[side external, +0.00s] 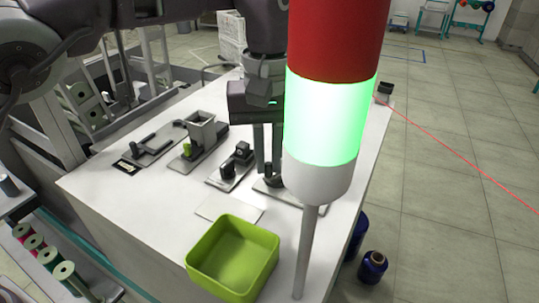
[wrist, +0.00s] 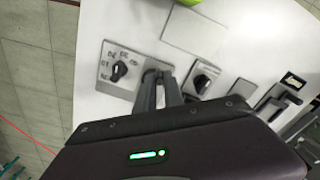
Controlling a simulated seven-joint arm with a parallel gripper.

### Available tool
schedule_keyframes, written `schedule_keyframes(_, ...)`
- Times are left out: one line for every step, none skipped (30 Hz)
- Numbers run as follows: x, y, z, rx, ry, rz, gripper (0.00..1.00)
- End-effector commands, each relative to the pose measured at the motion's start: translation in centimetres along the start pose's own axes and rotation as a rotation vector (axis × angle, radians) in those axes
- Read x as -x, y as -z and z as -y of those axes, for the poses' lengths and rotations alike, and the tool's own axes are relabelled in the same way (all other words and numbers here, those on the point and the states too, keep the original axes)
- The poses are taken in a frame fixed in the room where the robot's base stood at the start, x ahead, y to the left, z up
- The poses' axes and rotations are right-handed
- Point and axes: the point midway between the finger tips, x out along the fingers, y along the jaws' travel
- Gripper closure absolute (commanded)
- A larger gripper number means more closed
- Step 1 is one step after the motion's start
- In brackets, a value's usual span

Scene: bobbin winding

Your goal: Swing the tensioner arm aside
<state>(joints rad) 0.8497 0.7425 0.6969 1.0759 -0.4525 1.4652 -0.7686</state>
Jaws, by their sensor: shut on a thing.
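My gripper (wrist: 158,73) points down at the right edge of a light plate (wrist: 112,84) with a dark knob and dial marks. Its two fingers are close together around a small dark part, which I take to be the tensioner arm (wrist: 152,65); the fingers hide most of it. In the side external view my gripper (side external: 267,172) is low over the same plate (side external: 262,187), partly behind the signal tower, so the grip itself is not clear there.
A signal tower (side external: 325,120), lit green, blocks part of the side view. A neighbouring knob plate (side external: 228,172), a flat pale plate (side external: 229,207), a green bin (side external: 235,262) and a hopper-like fixture (side external: 203,133) stand on the white table (side external: 130,205).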

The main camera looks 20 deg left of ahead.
Motion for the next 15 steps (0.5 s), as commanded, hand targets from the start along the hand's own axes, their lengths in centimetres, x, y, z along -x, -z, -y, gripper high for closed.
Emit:
schedule_keyframes(0.07,0.25,0.21,0.003,-0.001,-0.001,1.0)
schedule_keyframes(0.07,0.36,0.33,0.003,-0.001,-0.001,1.0)
schedule_keyframes(0.07,0.5,0.49,0.003,-0.001,-0.001,1.0)
schedule_keyframes(0.07,0.61,0.6,0.003,-0.001,-0.001,1.0)
schedule_keyframes(0.07,0.71,0.7,0.003,-0.001,-0.001,1.0)
schedule_keyframes(0.06,0.84,0.84,0.002,-0.002,-0.001,1.0)
schedule_keyframes(0.06,0.91,0.93,0.001,-0.001,-0.002,1.0)
schedule_keyframes(0.05,0.96,1.0,0.001,-0.001,-0.002,1.0)
schedule_keyframes(0.04,1.0,1.05,0.001,-0.001,-0.002,1.0)
schedule_keyframes(0.03,1.01,1.07,0.0,-0.001,-0.002,1.0)
schedule_keyframes(0.03,1.0,1.07,0.0,-0.001,-0.002,1.0)
schedule_keyframes(0.03,1.0,1.06,0.0,0.0,-0.002,1.0)
schedule_keyframes(0.03,0.99,1.06,0.0,0.0,-0.001,1.0)
schedule_keyframes(0.03,0.99,1.06,0.0,0.0,-0.001,1.0)
schedule_keyframes(0.02,0.98,1.06,0.0,0.0,-0.001,1.0)
